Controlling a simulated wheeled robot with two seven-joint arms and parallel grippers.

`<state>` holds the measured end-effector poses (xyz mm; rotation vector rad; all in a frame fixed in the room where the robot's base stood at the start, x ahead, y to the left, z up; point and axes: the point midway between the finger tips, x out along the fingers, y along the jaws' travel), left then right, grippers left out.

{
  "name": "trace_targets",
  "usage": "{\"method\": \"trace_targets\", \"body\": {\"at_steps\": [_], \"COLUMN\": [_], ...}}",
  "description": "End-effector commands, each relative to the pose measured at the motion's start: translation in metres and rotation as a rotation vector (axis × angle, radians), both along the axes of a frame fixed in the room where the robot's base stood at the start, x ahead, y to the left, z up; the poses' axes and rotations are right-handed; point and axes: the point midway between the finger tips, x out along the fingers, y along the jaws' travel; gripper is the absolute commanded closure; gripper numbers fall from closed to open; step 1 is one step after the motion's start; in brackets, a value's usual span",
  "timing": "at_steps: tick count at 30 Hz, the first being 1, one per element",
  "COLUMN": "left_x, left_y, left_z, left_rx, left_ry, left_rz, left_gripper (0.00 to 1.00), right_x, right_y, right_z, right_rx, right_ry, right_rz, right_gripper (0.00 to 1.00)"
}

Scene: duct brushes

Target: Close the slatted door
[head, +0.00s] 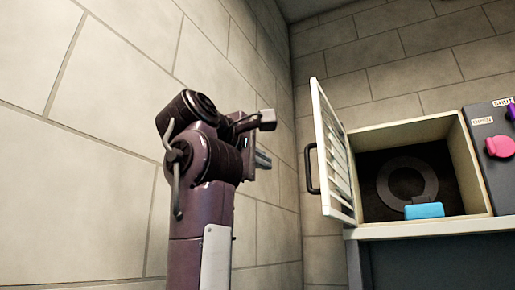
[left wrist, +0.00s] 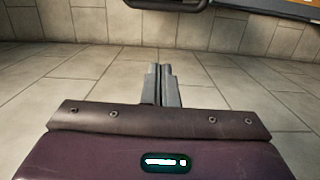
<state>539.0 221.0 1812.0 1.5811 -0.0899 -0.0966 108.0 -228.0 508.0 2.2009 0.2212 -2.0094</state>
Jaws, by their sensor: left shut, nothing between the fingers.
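The white slatted door (head: 333,155) stands open at the left side of a cream box (head: 408,131), swung out toward me. Its dark handle (head: 311,168) is on the door's outer face, toward the left. My left gripper (head: 263,160) is shut and empty, to the left of the door and apart from the handle. In the left wrist view the two fingers (left wrist: 162,84) are together with nothing between them. A dark curved bar, likely the handle (left wrist: 165,4), crosses the top edge of that view. My right gripper is not in view.
Inside the box are a dark round ring (head: 407,182) and a blue block (head: 424,210). A grey panel (head: 490,150) with a pink knob (head: 499,147) and labels stands to the right. A tiled wall (head: 90,140) runs close along my left arm.

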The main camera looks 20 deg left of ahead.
Motion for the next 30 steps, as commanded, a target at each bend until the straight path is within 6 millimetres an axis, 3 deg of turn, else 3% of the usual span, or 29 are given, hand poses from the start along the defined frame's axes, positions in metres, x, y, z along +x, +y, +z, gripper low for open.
{"method": "trace_targets", "body": {"at_steps": [1, 8, 16, 30], "left_x": [0.013, 0.057, 0.058, 0.059], "left_y": [-0.002, -0.01, -0.042, -0.046], "left_z": [0.005, 0.005, 0.001, -0.001], "left_rx": [-0.001, 0.001, 0.001, 0.001], "left_ry": [0.004, 0.002, -0.001, -0.001], "left_rz": [-0.002, -0.001, 0.001, 0.003], "left_gripper": [1.0, 1.0, 1.0, 1.0], "right_x": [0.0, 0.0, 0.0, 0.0], "right_y": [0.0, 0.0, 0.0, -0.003], "right_z": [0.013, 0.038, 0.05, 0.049], "right_rx": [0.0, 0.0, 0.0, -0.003], "right_ry": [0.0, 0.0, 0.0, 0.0], "right_rz": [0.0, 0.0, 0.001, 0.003], "right_gripper": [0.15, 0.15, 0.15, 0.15]}}
